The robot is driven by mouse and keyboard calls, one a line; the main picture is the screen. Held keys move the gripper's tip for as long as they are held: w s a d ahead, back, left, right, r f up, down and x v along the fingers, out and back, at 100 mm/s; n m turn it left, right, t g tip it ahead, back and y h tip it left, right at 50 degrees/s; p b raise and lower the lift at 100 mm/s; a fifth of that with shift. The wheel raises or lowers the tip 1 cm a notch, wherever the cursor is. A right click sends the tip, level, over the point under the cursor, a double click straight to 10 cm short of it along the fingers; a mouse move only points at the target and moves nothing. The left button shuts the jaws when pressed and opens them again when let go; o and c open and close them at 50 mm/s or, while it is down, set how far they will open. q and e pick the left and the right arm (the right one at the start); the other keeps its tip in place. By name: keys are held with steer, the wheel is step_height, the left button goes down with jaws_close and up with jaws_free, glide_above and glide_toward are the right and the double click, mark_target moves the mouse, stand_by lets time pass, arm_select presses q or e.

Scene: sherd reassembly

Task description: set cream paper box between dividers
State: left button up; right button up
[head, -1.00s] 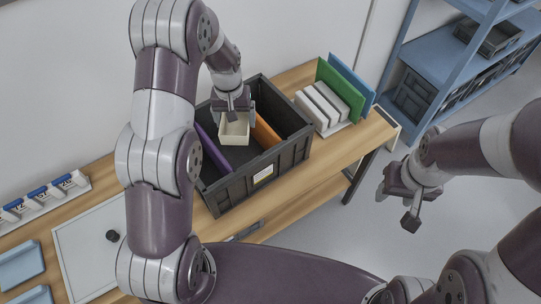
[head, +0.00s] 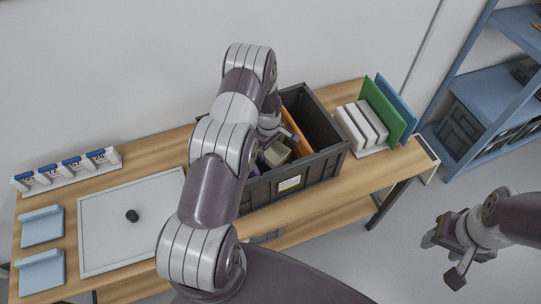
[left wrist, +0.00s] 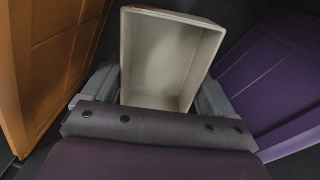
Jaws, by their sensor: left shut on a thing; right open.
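The cream paper box (head: 277,154) is an open-topped box inside the black crate (head: 318,165), partly hidden by my left arm. My left gripper (head: 272,142) is shut on it. In the left wrist view the box (left wrist: 168,55) sits between the gripper's fingers (left wrist: 155,92), its open side facing the camera. The orange divider (left wrist: 48,65) is to its left there and the purple divider (left wrist: 285,75) to its right, with dark gaps between. The orange divider also shows in the head view (head: 296,133). Whether the box touches the crate floor is hidden. My right gripper (head: 447,258) is open and empty, off the table's right side.
White blocks (head: 362,126) and green and blue panels (head: 382,108) stand right of the crate. Blue shelving is far right.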

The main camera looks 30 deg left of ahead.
mark_target(270, 154)
arm_select(q)
step_height(270, 154, down, 4)
steer(key=shift+f+p, duration=0.1)
steer(key=shift+p, duration=0.25)
steer(key=shift+f, duration=0.1)
